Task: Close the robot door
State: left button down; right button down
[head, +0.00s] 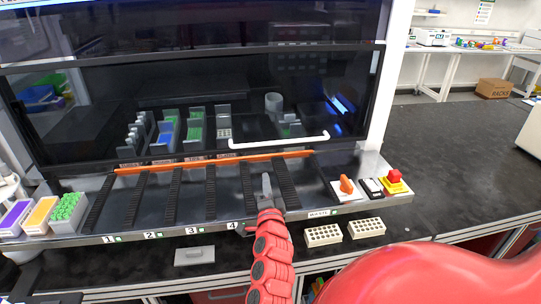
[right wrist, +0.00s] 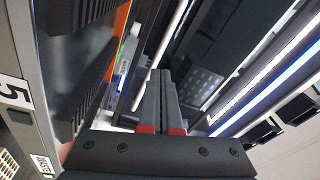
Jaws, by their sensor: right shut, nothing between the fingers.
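The robot's door is a dark glass panel (head: 190,102) across the front of the machine. A white bar handle (head: 280,141) runs along its lower right part. Racks inside show through the glass, and the lower edge is near the orange bar; I cannot tell if a gap is left. My right gripper (head: 267,184) is shut and empty, below and in front of the handle, over the dark deck tracks, apart from the handle. In the right wrist view its fingers (right wrist: 162,88) are together, and a white bar, likely the handle (right wrist: 150,72), lies beyond. My left gripper is not in view.
An orange bar (head: 215,162) crosses the deck above the dark tracks. A red emergency button (head: 394,178) and an orange knob (head: 346,185) sit at right. Coloured tip boxes (head: 42,213) stand at left. White racks (head: 323,235) lie on the black bench, which is clear at right.

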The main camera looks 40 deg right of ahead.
jog(key=d, duration=0.1)
jog(key=s+d+m+y, duration=0.1)
jog(key=d+m+g, duration=0.1)
jog(key=shift+s+f+y, duration=0.25)
jog(key=shift+y, duration=0.05)
jog(key=shift+s+d+f+m+y, duration=0.2)
jog(key=shift+m+y, duration=0.1)
jog(key=shift+y, duration=0.2)
jog(key=shift+w, duration=0.1)
jog(key=p+x, duration=0.4)
jog(key=x, duration=0.8)
jog(key=shift+p, duration=0.3)
jog(key=shift+w+d+r, duration=0.1)
jog(key=shift+w+d, duration=0.1)
jog(key=shift+w, duration=0.05)
jog(key=shift+w+d+f+p, duration=0.25)
jog(key=shift+w+p, duration=0.05)
jog(key=shift+w, duration=0.1)
jog(key=shift+w+d, duration=0.1)
